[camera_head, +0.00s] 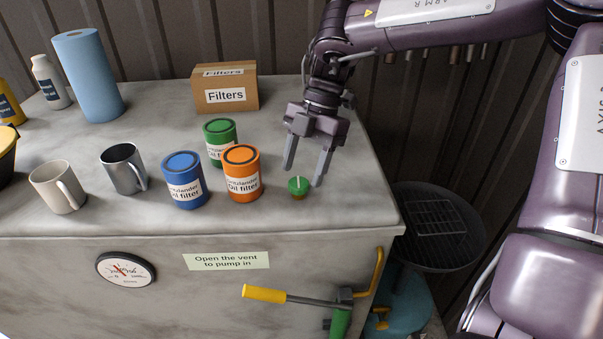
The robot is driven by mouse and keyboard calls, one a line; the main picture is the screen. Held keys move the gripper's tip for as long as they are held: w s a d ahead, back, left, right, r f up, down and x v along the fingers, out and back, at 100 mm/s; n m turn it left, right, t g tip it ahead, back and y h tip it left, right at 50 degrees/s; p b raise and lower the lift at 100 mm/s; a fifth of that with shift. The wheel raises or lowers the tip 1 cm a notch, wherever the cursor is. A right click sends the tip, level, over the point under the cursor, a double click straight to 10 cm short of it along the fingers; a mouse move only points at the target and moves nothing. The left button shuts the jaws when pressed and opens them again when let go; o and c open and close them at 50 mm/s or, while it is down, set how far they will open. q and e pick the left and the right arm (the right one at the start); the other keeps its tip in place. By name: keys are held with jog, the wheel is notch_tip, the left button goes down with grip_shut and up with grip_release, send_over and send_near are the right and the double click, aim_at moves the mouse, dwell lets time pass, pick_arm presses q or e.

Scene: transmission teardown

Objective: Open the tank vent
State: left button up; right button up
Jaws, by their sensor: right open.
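The tank vent appears to be the small green cap (298,186) with a pale bar across its top and a brass-coloured base. It stands on the grey tank top near the front right corner. My right gripper (304,178) comes down from above with its two grey fingers open. Its fingertips are close to the cap, one to the left and one to the right in the picture. I cannot tell whether they touch it. A label (226,261) on the tank front reads "Open the vent to pump in". My left gripper is not in view.
An orange oil filter can (242,173) stands just left of the vent, with blue (184,181) and green (220,142) cans beside it. Two mugs stand further left. A Filters box (225,90) is behind. A yellow-handled pump lever (300,298) is at the tank front.

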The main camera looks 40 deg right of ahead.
jog(key=b+v, duration=0.1)
jog(key=v, duration=0.5)
jog(key=shift+s+a, duration=0.1)
dwell(0.4)
